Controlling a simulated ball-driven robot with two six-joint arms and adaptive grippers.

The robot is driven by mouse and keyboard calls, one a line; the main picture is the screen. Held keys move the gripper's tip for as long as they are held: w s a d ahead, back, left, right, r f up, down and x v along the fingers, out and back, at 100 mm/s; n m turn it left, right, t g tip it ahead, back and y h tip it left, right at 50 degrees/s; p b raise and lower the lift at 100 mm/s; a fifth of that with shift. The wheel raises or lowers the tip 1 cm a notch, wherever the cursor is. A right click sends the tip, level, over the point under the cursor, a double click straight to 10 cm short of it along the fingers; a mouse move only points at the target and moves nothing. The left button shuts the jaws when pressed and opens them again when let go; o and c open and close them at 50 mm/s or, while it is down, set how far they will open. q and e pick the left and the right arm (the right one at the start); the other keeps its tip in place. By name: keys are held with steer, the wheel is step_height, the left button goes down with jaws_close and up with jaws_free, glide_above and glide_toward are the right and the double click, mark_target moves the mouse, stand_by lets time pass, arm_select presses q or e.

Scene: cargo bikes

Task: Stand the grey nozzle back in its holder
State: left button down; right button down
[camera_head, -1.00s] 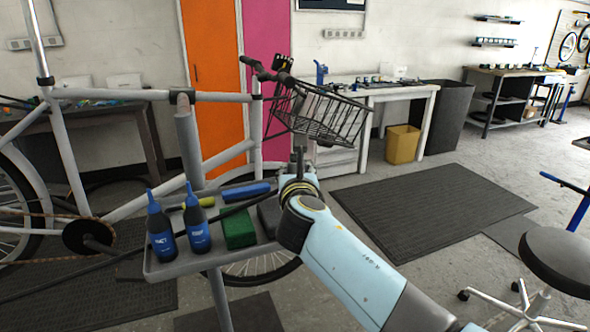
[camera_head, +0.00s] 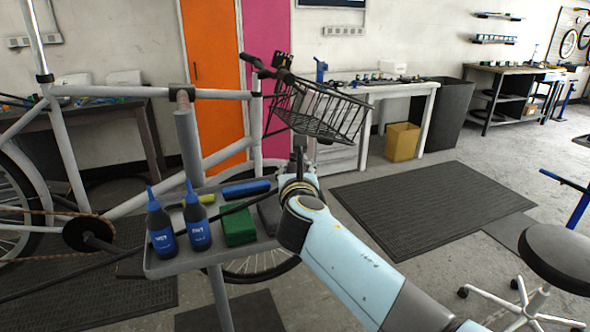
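I cannot make out a grey nozzle or its holder for certain in the head view. My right arm comes in from the lower right, and its gripper (camera_head: 299,150) points away from me, just beyond the tray's right end and below the bike's basket. The gripper is small and seen from behind, so its fingers and anything between them are unclear. The grey tray (camera_head: 165,268) carries two dark bottles with blue caps (camera_head: 161,226) (camera_head: 197,221), a green block (camera_head: 238,226), a blue item (camera_head: 246,188) and a dark grey block (camera_head: 269,213), partly behind my arm. My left gripper is out of view.
A grey bike frame (camera_head: 130,92) with a black wire basket (camera_head: 325,112) stands behind the tray. A workbench (camera_head: 400,88), yellow bin (camera_head: 402,142) and dark bin (camera_head: 445,115) are at the back wall. A black stool (camera_head: 560,258) is at right. The floor mat (camera_head: 430,205) is clear.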

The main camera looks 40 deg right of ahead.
steer(key=shift+f, duration=0.3)
stand_by(0.4)
steer(key=shift+f+b, duration=0.6)
steer(key=c, duration=1)
jaws_free()
steer(key=shift+o, duration=0.6)
steer(key=shift+s+a, duration=0.1)
steer(key=shift+p+v, duration=0.85)
steer(key=shift+v, duration=1.35)
steer(key=shift+p+v, duration=0.4)
steer(key=shift+v, duration=2.3)
